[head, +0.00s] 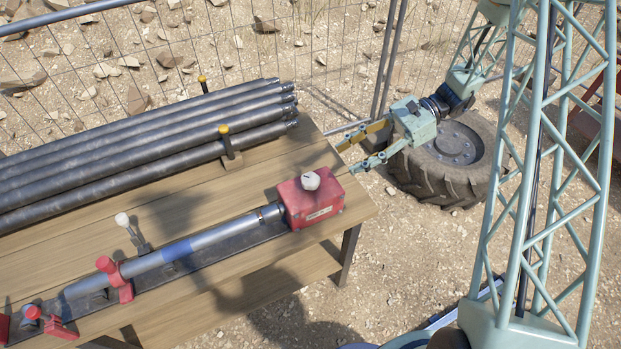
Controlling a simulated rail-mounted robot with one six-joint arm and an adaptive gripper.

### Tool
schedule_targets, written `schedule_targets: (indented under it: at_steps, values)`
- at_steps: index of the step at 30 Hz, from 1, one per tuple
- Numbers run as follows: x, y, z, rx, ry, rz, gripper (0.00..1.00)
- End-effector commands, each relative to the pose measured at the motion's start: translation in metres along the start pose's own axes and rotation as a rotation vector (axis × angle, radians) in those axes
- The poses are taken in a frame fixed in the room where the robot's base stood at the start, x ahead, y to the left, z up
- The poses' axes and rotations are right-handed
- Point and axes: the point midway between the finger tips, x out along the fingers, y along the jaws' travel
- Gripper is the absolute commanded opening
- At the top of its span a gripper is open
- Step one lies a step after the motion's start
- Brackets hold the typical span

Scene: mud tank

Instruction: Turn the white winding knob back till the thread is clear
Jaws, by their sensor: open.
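The white winding knob (310,181) sits on top of a red box (311,202) at the right end of the wooden bench. A grey pipe (209,240) with a blue band lies along a dark rail and meets the left side of the red box. The thread at that joint is too small to make out. My gripper (345,157) is open and empty, above and to the right of the knob in the picture, near the bench's right edge. It is apart from the knob, with its fingers pointing left.
Several dark pipes (150,145) lie stacked at the back of the bench (225,186), held by yellow-topped posts. A white-knobbed lever (123,220) and a red clamp (112,273) stand along the rail. A large tyre (449,160) lies behind my gripper. A wire fence (190,50) runs behind.

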Motion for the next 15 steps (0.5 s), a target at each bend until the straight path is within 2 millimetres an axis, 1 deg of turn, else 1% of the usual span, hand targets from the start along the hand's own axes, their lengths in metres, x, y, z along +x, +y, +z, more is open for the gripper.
schedule_targets:
  at_steps: [5, 8, 15]
  values:
    - [0.01, 0.0, 0.0, 0.0, -0.001, 0.002, 0.44]
    - [0.02, 0.001, 0.001, 0.001, -0.002, 0.003, 0.44]
    - [0.049, 0.001, 0.001, 0.001, -0.002, 0.003, 0.44]
